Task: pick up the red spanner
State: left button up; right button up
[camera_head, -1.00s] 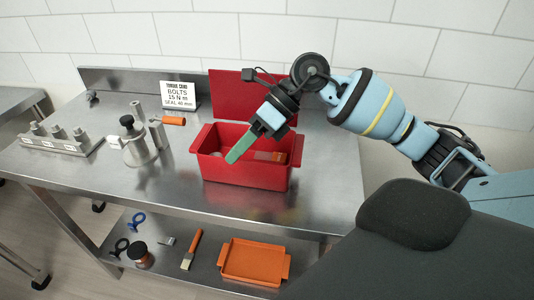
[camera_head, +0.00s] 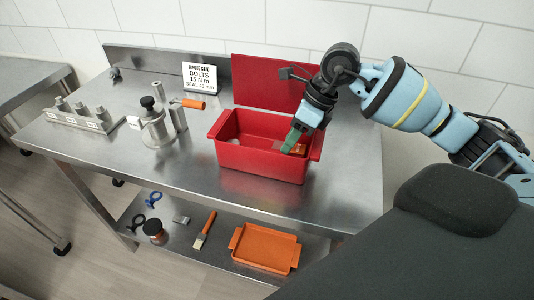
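I cannot make out a red spanner clearly in the head view. An open red toolbox (camera_head: 262,160) stands on the steel table with its lid (camera_head: 268,82) raised at the back. A small orange piece (camera_head: 300,149) shows inside it at the right, too small to identify. My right gripper (camera_head: 292,138) points down into the right part of the box. My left gripper is out of view.
A metal depositor (camera_head: 154,126) with an orange-handled crank (camera_head: 192,104), a sign (camera_head: 200,78) and a bolt rack (camera_head: 82,120) stand on the table (camera_head: 190,172). The lower shelf holds an orange tray (camera_head: 265,249), a brush (camera_head: 204,231) and a jar (camera_head: 154,230).

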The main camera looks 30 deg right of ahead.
jog(key=x, duration=0.3)
jog(key=shift+w+a+f, duration=0.15)
jog(key=shift+w+a, duration=0.15)
jog(key=shift+a, duration=0.05)
jog(key=shift+a+f, duration=0.15)
jog(key=shift+f, duration=0.35)
jog(key=shift+w+r, duration=0.1)
grip_shut()
